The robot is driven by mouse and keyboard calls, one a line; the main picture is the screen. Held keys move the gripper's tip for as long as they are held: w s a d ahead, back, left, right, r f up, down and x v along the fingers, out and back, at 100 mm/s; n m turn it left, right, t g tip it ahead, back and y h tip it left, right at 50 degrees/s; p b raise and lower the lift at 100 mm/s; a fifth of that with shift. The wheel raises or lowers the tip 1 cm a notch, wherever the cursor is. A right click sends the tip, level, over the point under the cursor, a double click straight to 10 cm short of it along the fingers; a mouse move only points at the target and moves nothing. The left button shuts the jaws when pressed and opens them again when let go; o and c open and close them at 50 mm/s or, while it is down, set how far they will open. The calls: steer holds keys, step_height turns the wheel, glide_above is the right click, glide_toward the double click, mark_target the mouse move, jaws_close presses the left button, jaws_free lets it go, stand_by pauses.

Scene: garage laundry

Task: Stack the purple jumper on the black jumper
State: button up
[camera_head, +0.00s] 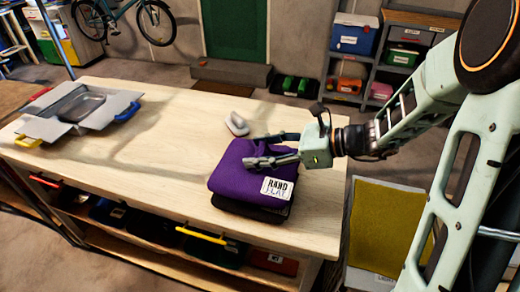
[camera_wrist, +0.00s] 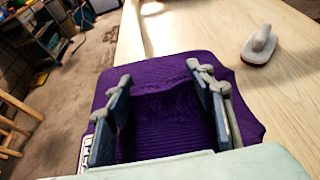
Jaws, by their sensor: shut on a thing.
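The folded purple jumper (camera_head: 236,172), with a white printed label on its front corner, lies on top of the folded black jumper (camera_head: 250,209) at the right end of the wooden table. Only the black jumper's front edge shows below it. My gripper (camera_head: 268,150) is over the purple jumper, its fingers reaching left across the top. In the wrist view the purple jumper (camera_wrist: 155,130) fills the space between and around the two fingers (camera_wrist: 160,90), with cloth pinched up between them. The black jumper is hidden in the wrist view.
A white and grey brush-like object (camera_head: 236,124) stands behind the jumpers; it also shows in the wrist view (camera_wrist: 259,48). An open grey box with a metal tray (camera_head: 82,108) lies at the table's left end. The table (camera_head: 160,130) between is clear.

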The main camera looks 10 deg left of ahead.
steer(key=o, duration=1.5)
steer(key=shift+r, duration=0.1)
steer(key=shift+r, duration=0.25)
steer(key=p+v, duration=0.1)
steer(key=v, duration=1.1)
steer(key=shift+r, duration=0.3)
